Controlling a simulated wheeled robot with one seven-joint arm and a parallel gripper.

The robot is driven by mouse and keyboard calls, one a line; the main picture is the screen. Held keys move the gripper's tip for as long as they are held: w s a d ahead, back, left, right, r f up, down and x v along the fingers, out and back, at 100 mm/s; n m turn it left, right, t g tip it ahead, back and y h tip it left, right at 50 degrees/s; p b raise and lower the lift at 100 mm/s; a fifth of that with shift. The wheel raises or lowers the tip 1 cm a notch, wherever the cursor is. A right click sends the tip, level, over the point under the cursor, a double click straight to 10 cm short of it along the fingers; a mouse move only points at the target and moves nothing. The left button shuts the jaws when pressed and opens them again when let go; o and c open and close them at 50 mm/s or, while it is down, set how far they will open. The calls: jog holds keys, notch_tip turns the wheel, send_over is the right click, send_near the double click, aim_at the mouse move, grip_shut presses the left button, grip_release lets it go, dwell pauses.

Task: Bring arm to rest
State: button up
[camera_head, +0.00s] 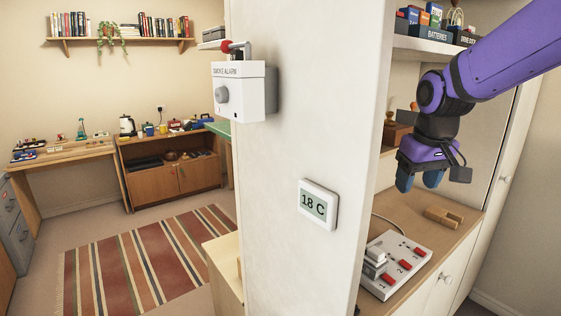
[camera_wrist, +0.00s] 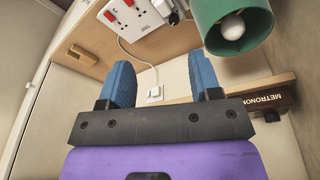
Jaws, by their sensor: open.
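My purple arm reaches in from the upper right in the head view. My gripper (camera_head: 420,181) hangs at its end, above the wooden counter (camera_head: 440,238) in the alcove, pointing down. In the wrist view my gripper (camera_wrist: 166,85) shows two blue fingers spread apart with nothing between them. The gripper is clear of the counter and of the things on it.
A white switch panel (camera_head: 397,262) with red switches and a wooden block (camera_head: 444,216) lie on the counter. A shelf (camera_head: 430,47) with boxes is above. A wall with a smoke alarm (camera_head: 240,90) and thermostat (camera_head: 318,204) stands left. A green lamp (camera_wrist: 233,27) is near the fingers.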

jog(key=s+d+r+m+t, duration=0.1)
jog(key=s, duration=1)
jog(key=s+d+r+m+t, duration=0.1)
jog(key=s+r, duration=0.1)
jog(key=s, duration=0.9)
jog(key=shift+d+r+t, duration=0.25)
jog(key=shift+d+t, duration=0.15)
